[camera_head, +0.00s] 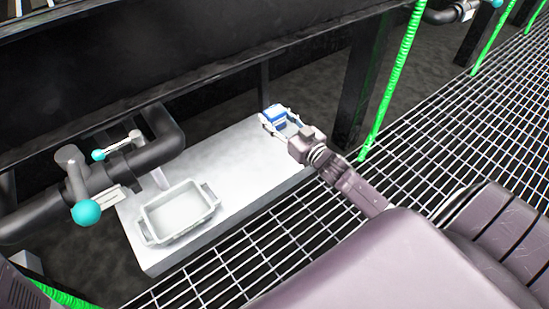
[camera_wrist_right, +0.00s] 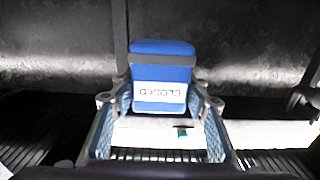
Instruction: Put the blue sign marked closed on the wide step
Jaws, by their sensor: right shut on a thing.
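The blue sign (camera_head: 273,115) is a small blue block with a white part, at the far right end of the step in the head view. In the right wrist view the blue sign (camera_wrist_right: 162,58) carries a white label with dark lettering that looks upside down. My right gripper (camera_head: 274,121) is shut on the sign, one finger on each side; its fingers also show in the right wrist view (camera_wrist_right: 160,104). The wide step (camera_head: 232,160) is a long pale grey slab. Whether the sign touches the step cannot be told. My left gripper is not in view.
A grey tote (camera_head: 157,238) with handles sits on the step's near left part. Dark pipes with a teal-knobbed valve (camera_head: 86,211) overhang the left end. A dark beam runs behind and above. The step's middle is clear. Metal grating (camera_head: 250,262) lies in front.

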